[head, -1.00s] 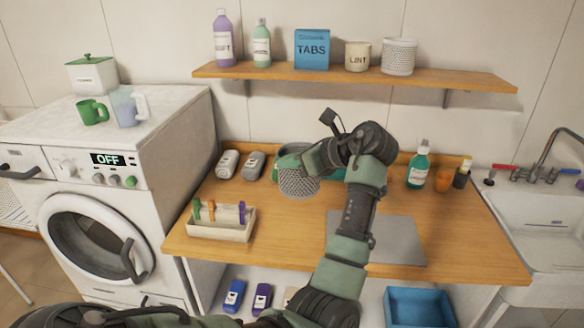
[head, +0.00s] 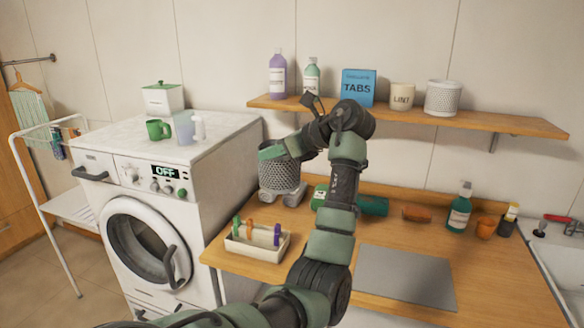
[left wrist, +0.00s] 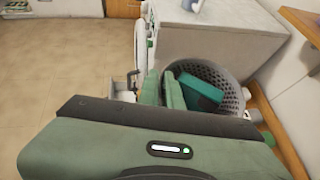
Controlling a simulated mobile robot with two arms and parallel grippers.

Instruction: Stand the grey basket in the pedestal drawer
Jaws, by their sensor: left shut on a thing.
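The washing machine (head: 185,170) stands left of the counter. My right gripper is out of view.
A cream tray (head: 254,249) of coloured-cap items stands at the counter's front left. A shelf (head: 420,115) with bottles and boxes hangs above.

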